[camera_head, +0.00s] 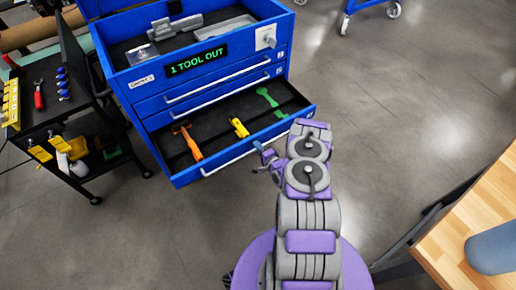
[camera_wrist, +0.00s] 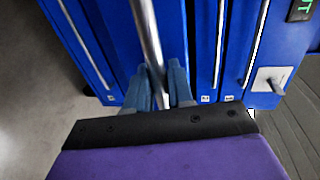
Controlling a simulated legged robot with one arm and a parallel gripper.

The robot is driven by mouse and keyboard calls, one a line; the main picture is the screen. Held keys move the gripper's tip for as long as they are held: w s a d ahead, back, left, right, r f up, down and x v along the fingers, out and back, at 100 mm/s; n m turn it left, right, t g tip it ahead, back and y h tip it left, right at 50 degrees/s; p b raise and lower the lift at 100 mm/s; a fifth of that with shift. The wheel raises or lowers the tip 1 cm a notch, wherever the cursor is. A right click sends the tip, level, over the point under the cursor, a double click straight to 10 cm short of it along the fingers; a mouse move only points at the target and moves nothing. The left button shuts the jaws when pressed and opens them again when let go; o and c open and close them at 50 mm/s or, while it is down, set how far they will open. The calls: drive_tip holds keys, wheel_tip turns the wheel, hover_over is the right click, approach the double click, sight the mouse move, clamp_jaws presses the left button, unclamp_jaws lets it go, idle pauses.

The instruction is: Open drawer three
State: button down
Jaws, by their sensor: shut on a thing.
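The blue tool cabinet (camera_head: 125,75) stands at the upper left of the head view. Its lowest visible drawer (camera_head: 178,178) is pulled out and holds an orange tool (camera_head: 188,142), a yellow tool (camera_head: 239,127) and a green tool (camera_head: 267,97) on a dark liner. The two drawers above it (camera_head: 205,82) are closed. My gripper (camera_wrist: 163,85) is shut on a silver bar handle (camera_wrist: 146,30) in the wrist view. In the head view my gripper (camera_head: 264,153) is at the front of the open drawer, by its handle (camera_head: 228,160).
A display on the cabinet (camera_head: 196,61) reads "1 TOOL OUT". A black cart (camera_head: 52,110) with tools stands to the left. A wooden table (camera_head: 470,225) with a grey-blue object (camera_head: 492,249) is at the lower right. The floor (camera_head: 400,120) between is clear.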

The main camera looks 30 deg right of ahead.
drive_tip(key=shift+s+a+f, duration=0.15)
drive_tip(key=shift+s, duration=0.25)
drive_tip(key=c, duration=1.2)
unclamp_jaws()
drive_tip(key=shift+w+d, duration=0.1)
drive_tip(key=shift+d, duration=0.1)
drive_tip(key=s+r+p, duration=0.1)
drive_tip(key=s, duration=0.4)
drive_tip(key=s+r+p, duration=0.1)
drive_tip(key=s+p, duration=0.1)
drive_tip(key=s, duration=0.4)
drive_tip(key=s+r+p, duration=0.1)
drive_tip(key=s+p, duration=0.1)
drive_tip(key=s, duration=0.4)
drive_tip(key=shift+d+r, duration=0.15)
drive_tip(key=shift+d, duration=0.15)
